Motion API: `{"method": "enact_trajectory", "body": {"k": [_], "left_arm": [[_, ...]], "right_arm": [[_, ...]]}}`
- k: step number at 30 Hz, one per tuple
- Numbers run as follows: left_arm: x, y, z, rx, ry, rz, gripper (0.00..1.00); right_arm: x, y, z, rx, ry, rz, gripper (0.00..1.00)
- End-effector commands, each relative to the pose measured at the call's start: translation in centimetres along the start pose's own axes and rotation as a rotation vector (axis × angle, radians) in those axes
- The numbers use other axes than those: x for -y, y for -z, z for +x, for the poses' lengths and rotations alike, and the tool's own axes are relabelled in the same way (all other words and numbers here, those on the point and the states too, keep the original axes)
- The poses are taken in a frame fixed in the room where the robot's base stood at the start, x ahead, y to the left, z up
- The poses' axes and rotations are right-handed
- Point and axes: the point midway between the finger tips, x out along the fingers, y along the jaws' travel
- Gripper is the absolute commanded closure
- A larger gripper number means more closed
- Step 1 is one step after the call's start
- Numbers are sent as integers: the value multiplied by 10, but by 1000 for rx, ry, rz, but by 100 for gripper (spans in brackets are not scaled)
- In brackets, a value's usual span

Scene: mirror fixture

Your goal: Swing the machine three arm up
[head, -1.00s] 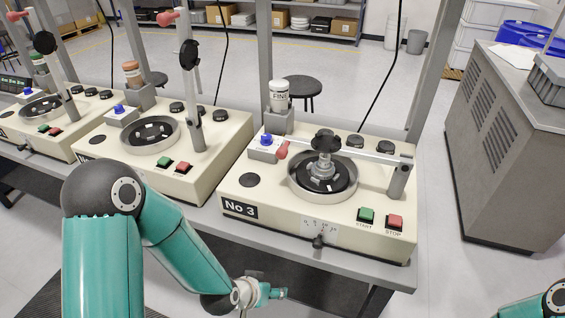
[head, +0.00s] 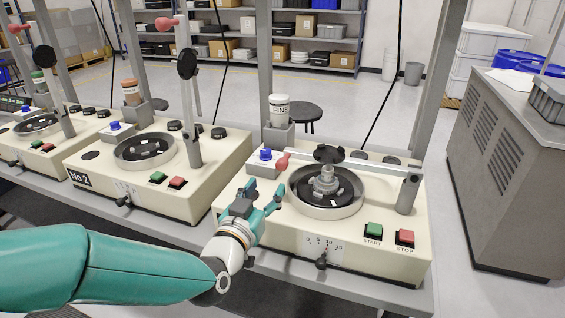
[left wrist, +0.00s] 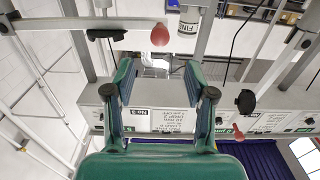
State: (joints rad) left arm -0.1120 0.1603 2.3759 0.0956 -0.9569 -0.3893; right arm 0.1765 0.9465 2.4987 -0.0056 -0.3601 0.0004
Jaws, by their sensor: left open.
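Machine three (head: 330,235) stands at the right of the bench in the head view. Its silver arm (head: 370,166) lies lowered, roughly level above the round bowl, hinged at a post (head: 408,192) on the right. A black disc (head: 328,153) sits on the arm, and its red knob (head: 283,162) is at the left end. My left gripper (head: 266,189) is open and empty, in front of and below the knob. In the left wrist view a red knob (left wrist: 160,35) shows beyond the open fingertips (left wrist: 158,75), apart from them. My right gripper is not in view.
A FINE bottle (head: 279,110) stands on a grey post behind the knob, and a box with a blue button (head: 265,157) is close by. Machine two (head: 155,170) is to the left with its arm upright. A grey cabinet (head: 510,170) stands to the right.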

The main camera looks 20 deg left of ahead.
Motion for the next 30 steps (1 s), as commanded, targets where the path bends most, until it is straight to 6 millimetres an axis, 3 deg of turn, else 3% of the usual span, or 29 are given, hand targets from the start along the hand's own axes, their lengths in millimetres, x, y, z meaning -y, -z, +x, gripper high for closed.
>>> {"method": "enact_trajectory", "body": {"k": [9, 15, 29, 30], "left_arm": [[0, 1, 69, 2, 0, -1, 45], [0, 1, 98, 2, 0, -2, 45], [0, -1, 110, 2, 0, -1, 45], [0, -1, 110, 2, 0, -1, 52]], "right_arm": [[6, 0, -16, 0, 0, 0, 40], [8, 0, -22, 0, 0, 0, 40], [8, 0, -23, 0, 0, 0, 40], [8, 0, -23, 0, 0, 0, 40]]}}
